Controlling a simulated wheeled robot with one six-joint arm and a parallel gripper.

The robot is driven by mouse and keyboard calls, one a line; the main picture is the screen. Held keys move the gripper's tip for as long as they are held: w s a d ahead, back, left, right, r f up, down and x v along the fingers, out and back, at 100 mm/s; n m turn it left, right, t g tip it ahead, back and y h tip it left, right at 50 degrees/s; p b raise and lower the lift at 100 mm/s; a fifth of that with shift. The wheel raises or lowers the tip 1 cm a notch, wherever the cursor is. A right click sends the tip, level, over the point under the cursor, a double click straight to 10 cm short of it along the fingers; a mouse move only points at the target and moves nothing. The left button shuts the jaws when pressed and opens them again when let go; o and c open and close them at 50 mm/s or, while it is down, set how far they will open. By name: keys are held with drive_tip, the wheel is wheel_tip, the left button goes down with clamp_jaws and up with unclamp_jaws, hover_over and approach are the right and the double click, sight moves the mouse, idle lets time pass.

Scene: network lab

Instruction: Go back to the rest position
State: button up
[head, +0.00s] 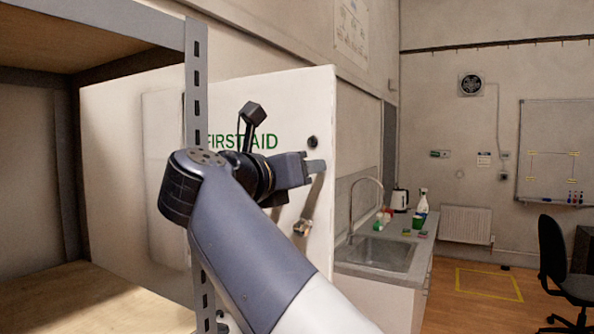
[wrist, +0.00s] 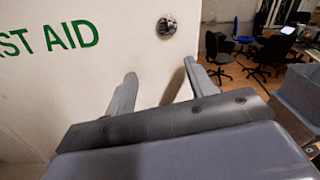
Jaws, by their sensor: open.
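My gripper (head: 314,168) is raised in front of a white first aid cabinet (head: 310,95) with green lettering, close to the right part of its door. In the wrist view my gripper (wrist: 160,85) has its two fingers spread apart with nothing between them. A round metal knob (wrist: 166,27) sits on the cabinet door beyond the fingertips, apart from them. In the head view a dark round knob (head: 312,142) shows just above the gripper. My arm hides part of the door and lettering.
A metal shelf post (head: 196,75) and wooden shelves stand close on the left. A sink (head: 376,254) with a kettle (head: 400,199) and bottles on its counter is beyond the cabinet. An office chair (head: 560,260) stands at far right. Floor (head: 455,305) between counter and chair is open.

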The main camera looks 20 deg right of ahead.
sight(300, 229)
drive_tip(key=shift+f, duration=0.15)
wheel_tip(300, 229, down, 10)
drive_tip(key=shift+r, duration=0.1)
idle(0.5)
drive_tip(key=shift+d, duration=0.1)
